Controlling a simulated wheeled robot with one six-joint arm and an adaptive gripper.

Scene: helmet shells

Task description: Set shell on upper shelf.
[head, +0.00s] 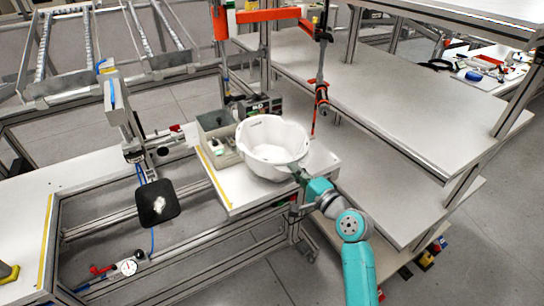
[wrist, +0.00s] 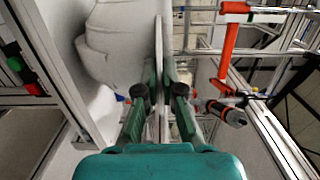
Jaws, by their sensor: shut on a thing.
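The white helmet shell (head: 270,150) sits open side up, like a bowl, over the right part of the small worktable (head: 233,196). I cannot tell whether it touches the table top. My gripper (head: 299,174) is at the shell's front right rim and shut on it. In the wrist view the thin white rim stands between the fingers of my gripper (wrist: 163,95), and the shell's rounded body (wrist: 112,45) shows to the left. The shelf rack is to the right, with a broad grey upper shelf (head: 400,100) and a lower shelf (head: 375,185).
A grey bin (head: 222,150) stands at the shell's left. A red-orange tool arm (head: 265,15) and hanging tool (head: 321,90) are behind the shell. A higher white surface (head: 480,12) overhangs at top right. The grey upper shelf is bare.

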